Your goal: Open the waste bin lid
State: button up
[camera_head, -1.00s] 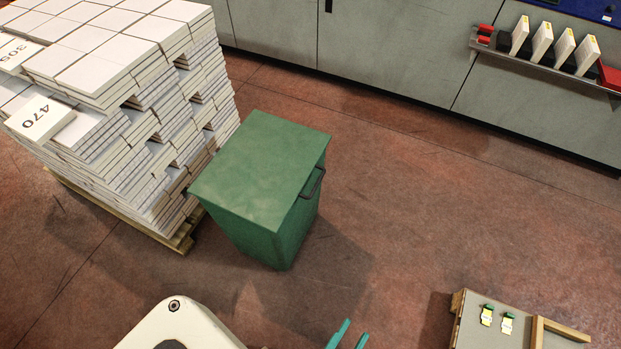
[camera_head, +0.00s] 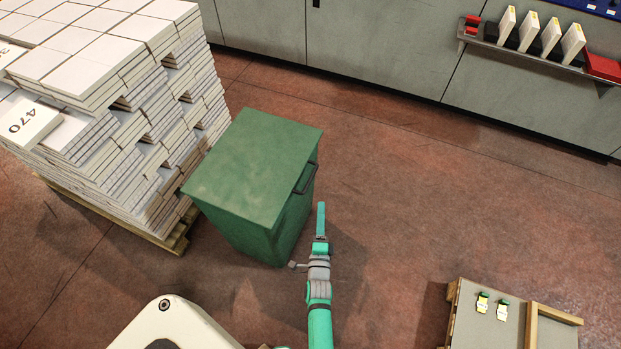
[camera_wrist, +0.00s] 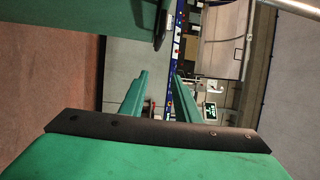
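The green waste bin (camera_head: 275,232) stands upright on the floor. Its flat lid (camera_head: 252,165) lies shut on top. A dark bar handle (camera_head: 306,178) sits on the bin's right side, just below the lid. My gripper (camera_head: 321,206) is to the right of the bin, a little nearer the camera than the handle, with no visible contact. In the wrist view, my gripper (camera_wrist: 160,82) has its two green fingers apart with nothing between them. The green bin edge (camera_wrist: 60,18) and the dark handle (camera_wrist: 160,24) show at the top there, beyond the fingertips.
A pallet stack of paper blocks (camera_head: 120,120) stands close along the bin's left side. A wooden crate (camera_head: 480,330) is at the lower right. Grey cabinets (camera_head: 380,45) with a shelf of white boxes (camera_head: 528,32) line the back. The floor (camera_head: 420,190) right of the bin is clear.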

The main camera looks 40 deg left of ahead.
jog(key=m, duration=0.1)
send_near(311, 179)
jog(key=shift+y, duration=0.3)
jog(key=shift+f+x, duration=0.2)
jog(key=shift+x, duration=4.95)
jog(key=shift+w+d, duration=0.1)
grip_shut()
